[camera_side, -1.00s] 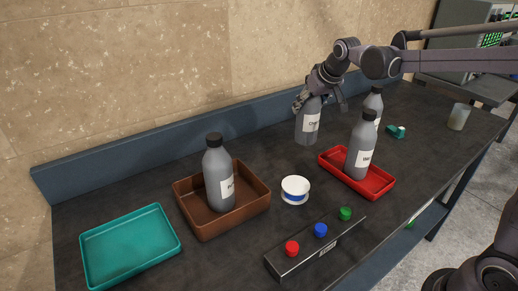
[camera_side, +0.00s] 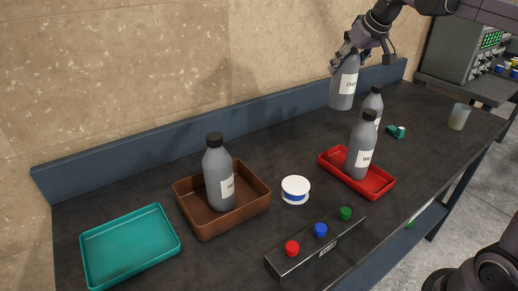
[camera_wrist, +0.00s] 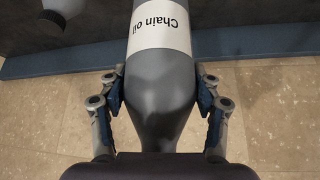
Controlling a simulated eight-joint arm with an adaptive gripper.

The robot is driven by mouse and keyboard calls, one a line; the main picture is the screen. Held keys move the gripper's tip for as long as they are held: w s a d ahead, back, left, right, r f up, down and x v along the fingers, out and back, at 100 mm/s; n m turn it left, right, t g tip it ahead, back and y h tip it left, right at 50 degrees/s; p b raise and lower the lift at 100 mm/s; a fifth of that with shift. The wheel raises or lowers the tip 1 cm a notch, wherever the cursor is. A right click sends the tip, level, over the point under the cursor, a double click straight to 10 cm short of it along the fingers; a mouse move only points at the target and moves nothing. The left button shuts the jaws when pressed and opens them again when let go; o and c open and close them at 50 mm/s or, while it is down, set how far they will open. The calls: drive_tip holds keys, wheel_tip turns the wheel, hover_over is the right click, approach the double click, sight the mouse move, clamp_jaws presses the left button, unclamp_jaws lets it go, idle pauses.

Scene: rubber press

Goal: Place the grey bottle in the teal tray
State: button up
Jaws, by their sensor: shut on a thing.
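My gripper (camera_side: 350,56) is shut on the neck end of a grey bottle (camera_side: 343,92) and holds it upright above the bench near the back edge. In the wrist view the same bottle (camera_wrist: 162,82) is between the fingers (camera_wrist: 163,92), and its white label reads "Chain oil". The bottle's cap is hidden by my gripper. The teal tray (camera_side: 128,243) lies empty at the front left of the bench, far from my gripper. Another grey bottle (camera_side: 215,170) with a black cap stands in the brown tray (camera_side: 232,219).
A red tray (camera_side: 377,190) holds one grey bottle (camera_side: 361,150), with another (camera_side: 372,104) behind it. A white tub (camera_side: 295,189) and a button box (camera_side: 315,245) are mid-bench. A cup (camera_side: 459,116) and a small teal item (camera_side: 396,131) are at right. A low blue ledge (camera_side: 150,150) runs along the wall.

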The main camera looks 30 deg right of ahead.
sight(346, 43)
drive_tip(key=r, duration=0.3)
drive_tip(key=a+r, duration=0.1)
drive_tip(key=r, duration=0.1)
drive_tip(key=shift+w, duration=0.3)
drive_tip(key=w+a+n+g+y, duration=0.1)
drive_tip(key=w+a+n+y, duration=0.3)
drive_tip(key=a, duration=1.3)
drive_tip(key=w+a+n+y, duration=0.1)
drive_tip(key=w+a+n, duration=0.3)
drive_tip(key=a, duration=1.4)
drive_tip(key=s+a+n+g+y, duration=0.1)
drive_tip(key=s+a+n, duration=0.2)
drive_tip(key=a, duration=0.5)
drive_tip(key=s+a+n+g+y, duration=0.1)
drive_tip(key=s+a+n, duration=0.1)
drive_tip(key=a, duration=0.6)
wheel_tip(346, 43, down, 11)
drive_tip(key=s+a+f, duration=0.2)
drive_tip(key=a+f, duration=0.9)
drive_tip(key=shift+s+a, duration=0.2)
drive_tip(key=shift+s, duration=0.1)
drive_tip(key=shift+f, duration=0.15)
